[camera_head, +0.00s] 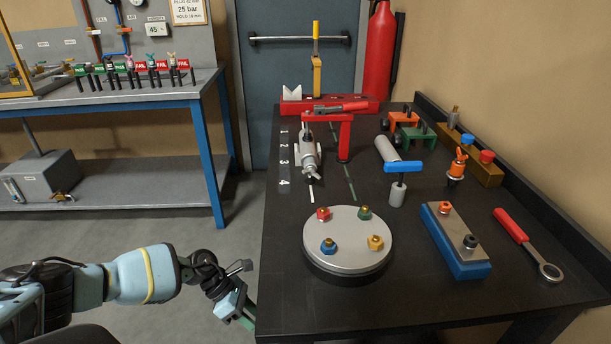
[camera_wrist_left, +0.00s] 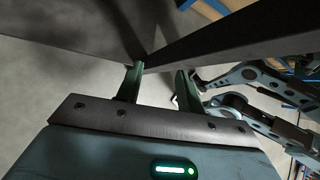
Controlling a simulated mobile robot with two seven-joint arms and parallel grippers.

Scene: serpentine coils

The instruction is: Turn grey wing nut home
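A grey wing nut (camera_head: 312,174) sits at the near end of a grey metal fitting (camera_head: 306,150), which lies on the black table beside the red clamp. My left gripper (camera_head: 249,318) is low at the table's left front edge, well short of the wing nut. In the left wrist view its two green fingers (camera_wrist_left: 160,72) stand apart with nothing between them. The wing nut does not show in that view.
A round silver plate (camera_head: 340,240) with several coloured nuts stands at the table's front. A red clamp (camera_head: 343,140) rises right of the fitting. The table edge (camera_wrist_left: 205,35) crosses above the fingers in the wrist view.

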